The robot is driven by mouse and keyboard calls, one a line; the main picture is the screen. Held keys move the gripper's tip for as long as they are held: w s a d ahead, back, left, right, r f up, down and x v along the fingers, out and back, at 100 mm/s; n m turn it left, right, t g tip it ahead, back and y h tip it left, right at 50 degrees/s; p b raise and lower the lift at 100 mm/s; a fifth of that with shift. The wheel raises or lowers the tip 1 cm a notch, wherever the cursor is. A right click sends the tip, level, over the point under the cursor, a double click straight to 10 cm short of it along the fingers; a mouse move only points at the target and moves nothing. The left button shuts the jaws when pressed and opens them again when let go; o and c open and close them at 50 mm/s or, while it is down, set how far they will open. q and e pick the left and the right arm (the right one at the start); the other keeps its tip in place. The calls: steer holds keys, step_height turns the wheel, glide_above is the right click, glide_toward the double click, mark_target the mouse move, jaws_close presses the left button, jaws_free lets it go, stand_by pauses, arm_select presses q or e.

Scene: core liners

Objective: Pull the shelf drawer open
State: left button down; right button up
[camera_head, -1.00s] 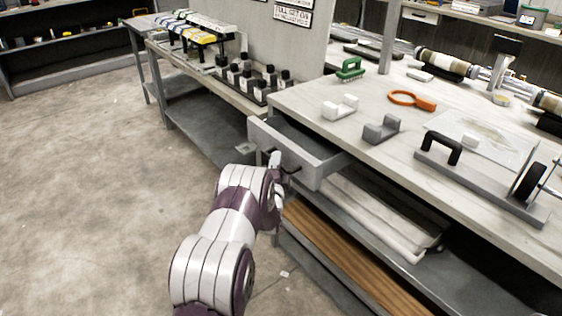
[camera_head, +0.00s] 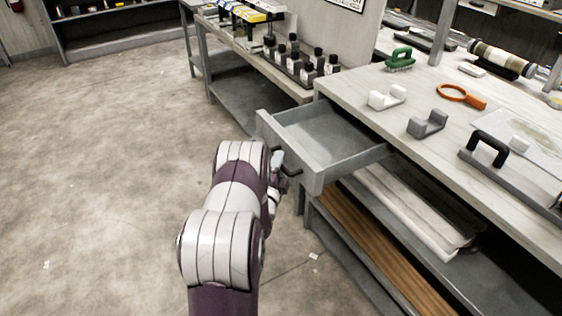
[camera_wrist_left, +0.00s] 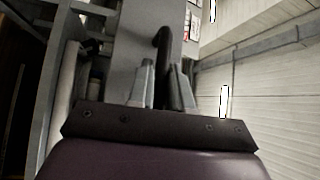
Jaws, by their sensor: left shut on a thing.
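The grey shelf drawer (camera_head: 296,171) stands well out from under the worktop's left end in the head view, and its inside looks empty. A dark handle (camera_wrist_left: 163,62) on the drawer front shows in the left wrist view. My left gripper (camera_head: 279,168) is at the drawer front, shut on this handle. The two fingers of the left gripper (camera_wrist_left: 162,82) stand on either side of the dark bar. My forearm hides part of the area below the handle. My right gripper is not in view.
The worktop (camera_head: 420,92) holds a green brush (camera_head: 400,60), an orange ring tool (camera_head: 462,96), and white (camera_head: 387,97) and grey (camera_head: 427,124) cradles. A lower shelf holds long trays (camera_head: 410,215). A bench with dark bottles (camera_head: 300,62) stands behind.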

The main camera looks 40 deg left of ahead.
arm_select(q)
steer(key=c, duration=1.2)
jaws_free()
steer(key=shift+o, duration=0.2)
steer(key=v, duration=1.2)
steer(key=shift+s+d+p, duration=0.2)
steer(key=shift+s+p, duration=0.1)
steer(key=shift+f, duration=0.1)
